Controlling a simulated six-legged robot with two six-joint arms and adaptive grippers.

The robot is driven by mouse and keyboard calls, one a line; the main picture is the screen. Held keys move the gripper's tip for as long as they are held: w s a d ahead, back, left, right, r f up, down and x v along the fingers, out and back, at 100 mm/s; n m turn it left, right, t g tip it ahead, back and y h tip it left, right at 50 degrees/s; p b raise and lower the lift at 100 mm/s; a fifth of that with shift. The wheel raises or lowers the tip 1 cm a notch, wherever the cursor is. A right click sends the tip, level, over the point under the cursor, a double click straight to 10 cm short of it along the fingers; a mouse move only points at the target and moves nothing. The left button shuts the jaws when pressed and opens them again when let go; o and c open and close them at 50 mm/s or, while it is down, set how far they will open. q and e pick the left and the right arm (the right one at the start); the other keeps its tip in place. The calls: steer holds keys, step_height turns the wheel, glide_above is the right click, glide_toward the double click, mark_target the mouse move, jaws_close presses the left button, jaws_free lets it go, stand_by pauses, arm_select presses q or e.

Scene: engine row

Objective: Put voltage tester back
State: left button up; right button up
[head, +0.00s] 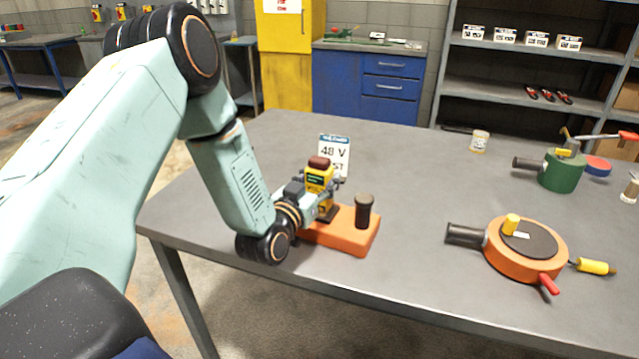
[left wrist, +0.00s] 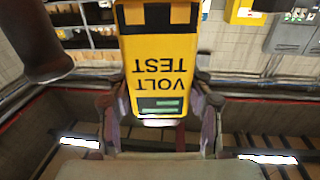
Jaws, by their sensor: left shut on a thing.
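The yellow voltage tester (head: 319,176) has a dark red top and a dark display. It stands roughly upright at the left part of an orange base (head: 345,237) with a dark post (head: 363,211). My left gripper (head: 325,195) is shut on the tester from the left side. In the left wrist view the tester (left wrist: 160,65), lettered VOLT TEST upside down, sits between the two fingers of my left gripper (left wrist: 158,115). The tester's lower end is partly hidden, so I cannot tell whether it touches the base. My right gripper is not in view.
A 48 V card (head: 334,150) stands behind the tester. An orange round device (head: 545,262) and a green one (head: 562,172) occupy the table's right. A small jar (head: 479,141) stands farther back. The middle of the grey table (head: 415,185) is clear.

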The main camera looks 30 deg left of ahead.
mark_target(320, 159)
arm_select(q)
step_height(320, 159, up, 9)
steer(key=shift+r+p, duration=0.2)
steer(key=shift+p, duration=0.7)
steer(key=shift+f, duration=0.1)
